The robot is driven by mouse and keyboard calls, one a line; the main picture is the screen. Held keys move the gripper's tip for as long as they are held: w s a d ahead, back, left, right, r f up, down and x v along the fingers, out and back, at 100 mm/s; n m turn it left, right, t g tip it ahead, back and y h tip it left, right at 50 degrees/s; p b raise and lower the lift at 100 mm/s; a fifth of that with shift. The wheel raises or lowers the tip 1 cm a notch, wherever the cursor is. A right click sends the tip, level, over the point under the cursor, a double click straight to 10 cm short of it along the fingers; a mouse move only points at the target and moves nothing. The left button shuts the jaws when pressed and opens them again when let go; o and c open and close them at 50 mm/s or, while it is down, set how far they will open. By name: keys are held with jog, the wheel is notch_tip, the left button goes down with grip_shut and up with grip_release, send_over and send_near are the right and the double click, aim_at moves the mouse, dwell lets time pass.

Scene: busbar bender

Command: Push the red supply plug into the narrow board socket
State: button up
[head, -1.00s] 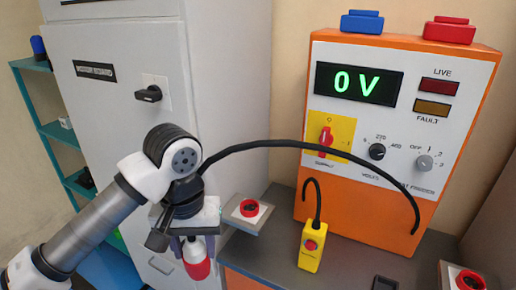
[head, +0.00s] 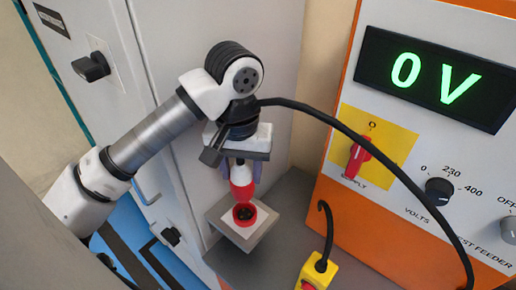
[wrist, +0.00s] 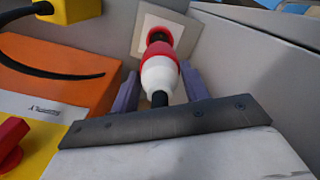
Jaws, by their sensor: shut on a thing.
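The red supply plug (head: 242,188) has a red front and a white back, and hangs nose-down from my gripper (head: 240,168). My gripper is shut on it; in the wrist view the two grey fingers flank the plug's white part (wrist: 160,76). Directly below the nose is a red-ringed socket with a dark centre (head: 245,214), on a pale square plate. In the wrist view the plug's nose overlaps the socket (wrist: 157,35) and hides part of it. I cannot tell whether the nose has entered it. A black cable (head: 340,125) runs from behind my gripper to the right.
The orange supply cabinet (head: 325,200) stands to the right, its display (head: 435,78) reading 0 V. A red switch (head: 360,153) sits on its yellow panel. A yellow box (head: 318,270) with a black lead stands in front. A grey cabinet (head: 215,60) is close behind my arm.

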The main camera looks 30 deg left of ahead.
aim_at(243, 188)
jog(key=shift+w, duration=0.2)
jog(key=shift+s+r, duration=0.1)
jog(key=shift+s, duration=0.05)
jog(key=shift+f+b, duration=0.2)
jog(key=shift+b, duration=0.55)
notch_tip(243, 188, down, 6)
jog(key=b, duration=0.6)
jog(key=shift+r, duration=0.2)
jog(key=shift+b, duration=1)
dwell(1.1)
jog(key=shift+f+b, duration=1.6)
jog(key=shift+b, duration=0.3)
jog(key=o, duration=1.2)
jog(key=shift+c, duration=0.2)
